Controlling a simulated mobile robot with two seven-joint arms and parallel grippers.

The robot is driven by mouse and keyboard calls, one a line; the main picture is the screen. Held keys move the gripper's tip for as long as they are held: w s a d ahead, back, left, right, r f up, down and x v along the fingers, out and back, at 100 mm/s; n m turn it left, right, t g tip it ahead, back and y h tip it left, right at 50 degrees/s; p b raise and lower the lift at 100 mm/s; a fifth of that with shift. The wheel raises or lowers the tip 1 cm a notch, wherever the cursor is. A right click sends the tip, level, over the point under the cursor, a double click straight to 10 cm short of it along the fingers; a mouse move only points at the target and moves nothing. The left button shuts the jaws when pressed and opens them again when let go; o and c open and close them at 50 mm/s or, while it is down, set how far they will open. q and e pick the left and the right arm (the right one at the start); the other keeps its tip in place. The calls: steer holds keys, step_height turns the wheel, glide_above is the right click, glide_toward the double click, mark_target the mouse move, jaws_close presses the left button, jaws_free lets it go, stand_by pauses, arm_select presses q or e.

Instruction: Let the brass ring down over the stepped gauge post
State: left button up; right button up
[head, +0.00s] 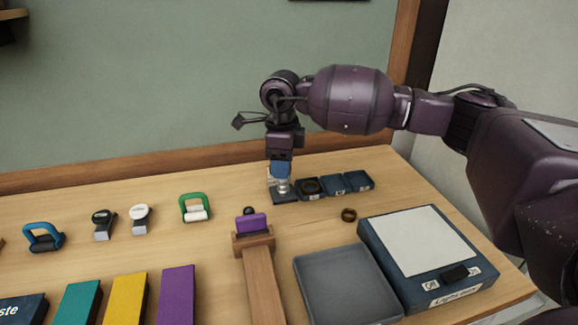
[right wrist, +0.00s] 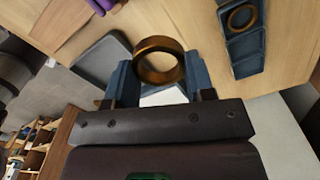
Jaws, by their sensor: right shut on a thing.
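My right gripper (head: 281,177) points down at the left end of a row of dark blue blocks. Its blue fingers are shut on a brass ring (right wrist: 158,60), which shows between the fingertips in the right wrist view. In the head view the fingers hide most of this ring. The silvery stepped gauge post (head: 283,188) stands directly below the fingers on a dark base. I cannot tell whether the ring is above the post or around its top. The post does not show in the right wrist view. My left gripper is not in view.
A dark ring (head: 311,187) lies on the neighbouring block. A purple piece (head: 251,223) sits in a wooden holder; several clips stand left.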

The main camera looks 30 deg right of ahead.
steer(key=shift+m, duration=0.3)
steer(key=w+d+f+b, duration=0.1)
steer(key=w+d+b, duration=0.1)
steer(key=w, duration=0.2)
steer(key=w+d+f+b, duration=0.2)
steer(key=w, duration=0.1)
steer(key=w+d+f+b, duration=0.2)
steer(key=w, duration=0.2)
steer(key=shift+w+d, duration=0.15)
steer(key=shift+w, duration=0.15)
steer(key=shift+s+d, duration=0.1)
steer(key=shift+s, duration=0.05)
steer(key=shift+f+b, duration=0.65)
steer(key=shift+f, duration=0.85)
steer(key=shift+f+b, duration=0.45)
steer(key=shift+f, duration=1.1)
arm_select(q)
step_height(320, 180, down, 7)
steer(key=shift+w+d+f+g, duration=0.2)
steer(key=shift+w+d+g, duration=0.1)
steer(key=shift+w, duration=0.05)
arm_select(e)
steer(key=shift+f, duration=0.25)
